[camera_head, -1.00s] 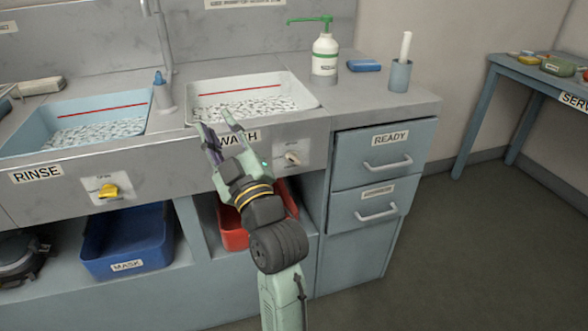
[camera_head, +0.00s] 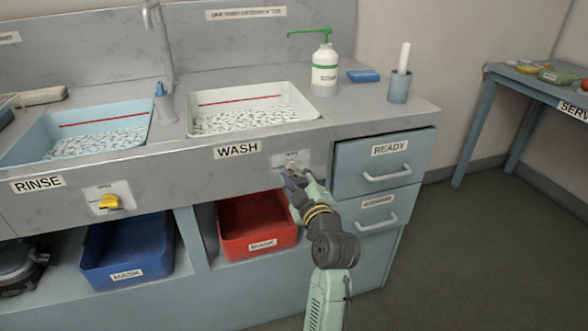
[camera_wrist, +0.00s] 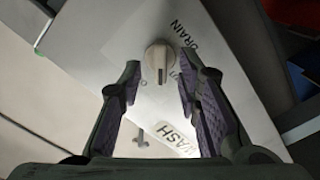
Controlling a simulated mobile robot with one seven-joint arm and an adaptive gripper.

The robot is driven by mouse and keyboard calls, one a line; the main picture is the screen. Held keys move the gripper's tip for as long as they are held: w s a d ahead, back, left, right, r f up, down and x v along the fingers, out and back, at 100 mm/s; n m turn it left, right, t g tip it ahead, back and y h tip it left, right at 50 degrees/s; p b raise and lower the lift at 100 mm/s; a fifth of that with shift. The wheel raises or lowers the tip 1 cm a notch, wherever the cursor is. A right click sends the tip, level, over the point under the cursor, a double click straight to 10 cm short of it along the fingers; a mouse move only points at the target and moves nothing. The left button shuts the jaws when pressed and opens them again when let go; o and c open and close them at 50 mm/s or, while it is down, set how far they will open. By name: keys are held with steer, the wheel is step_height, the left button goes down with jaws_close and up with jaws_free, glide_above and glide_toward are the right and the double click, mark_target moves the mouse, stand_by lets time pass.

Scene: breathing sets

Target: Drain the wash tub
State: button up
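The wash tub (camera_head: 222,95) is a white basin set in the counter, with pale speckled contents below a red line. Under it, right of the WASH label (camera_head: 238,149), is a small plate marked DRAIN (camera_wrist: 197,44). Its cream drain knob (camera_wrist: 160,56) shows in the wrist view, with a dark slot on its face. In the head view the knob is largely hidden by my gripper (camera_head: 292,177). My gripper is open in front of the plate; in the wrist view its two fingers (camera_wrist: 161,77) flank the knob with gaps on both sides. I cannot tell its depth from the knob.
The rinse tub (camera_head: 60,122) at left has a yellow knob (camera_head: 109,202). A red bin (camera_head: 258,222) and a blue bin (camera_head: 127,249) sit below. The READY drawer (camera_head: 384,164) is close right of my gripper. A soap bottle (camera_head: 325,68) stands on the counter.

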steer(key=shift+w+a, duration=0.25)
steer(key=shift+w, duration=0.45)
steer(key=shift+c, duration=0.3)
jaws_close()
